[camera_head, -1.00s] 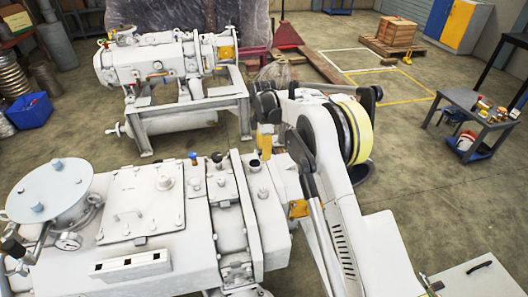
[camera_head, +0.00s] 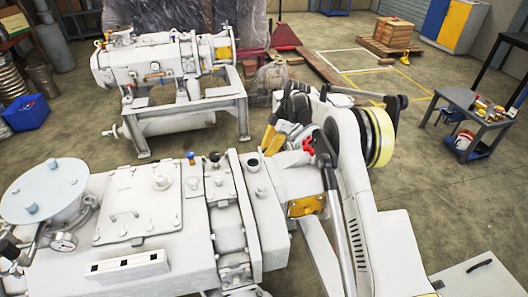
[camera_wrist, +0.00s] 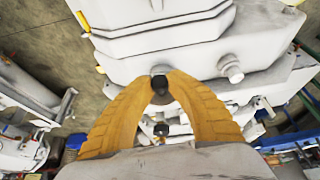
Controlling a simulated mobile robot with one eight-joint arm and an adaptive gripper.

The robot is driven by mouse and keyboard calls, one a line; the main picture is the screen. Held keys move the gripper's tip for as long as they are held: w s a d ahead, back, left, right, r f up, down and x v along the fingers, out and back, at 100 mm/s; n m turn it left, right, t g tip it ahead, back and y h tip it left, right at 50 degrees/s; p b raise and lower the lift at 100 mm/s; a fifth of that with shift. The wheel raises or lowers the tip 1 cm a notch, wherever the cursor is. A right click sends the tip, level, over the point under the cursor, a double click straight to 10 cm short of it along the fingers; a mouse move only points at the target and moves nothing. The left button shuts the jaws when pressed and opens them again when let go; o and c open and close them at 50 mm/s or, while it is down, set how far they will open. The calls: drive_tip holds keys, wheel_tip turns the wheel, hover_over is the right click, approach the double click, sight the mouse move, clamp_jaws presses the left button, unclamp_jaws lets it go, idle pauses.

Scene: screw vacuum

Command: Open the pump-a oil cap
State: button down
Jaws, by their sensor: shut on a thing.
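The near white pump (camera_head: 180,240) fills the lower left of the head view. It carries a blue cap (camera_head: 190,156) and a dark cap (camera_head: 213,157) on top. My gripper (camera_head: 268,148) is above the pump's right end with its yellow fingers pointing down-left. In the wrist view, its fingers (camera_wrist: 160,78) are shut on a small black cap (camera_wrist: 157,86). White machine housing with a round white knob (camera_wrist: 231,68) lies beyond the fingertips. I cannot tell whether the black cap touches the housing. No pump label is readable.
A second white pump (camera_head: 165,62) on a grey frame stands behind. A small grey table (camera_head: 478,110) with items on it is at the right. A blue bin (camera_head: 28,112) stands at the left. The floor between the arm and the table is clear.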

drive_tip(key=shift+d, duration=0.1)
drive_tip(key=c, duration=1.3)
unclamp_jaws()
drive_tip(key=v, duration=1.2)
drive_tip(key=shift+w, duration=0.1)
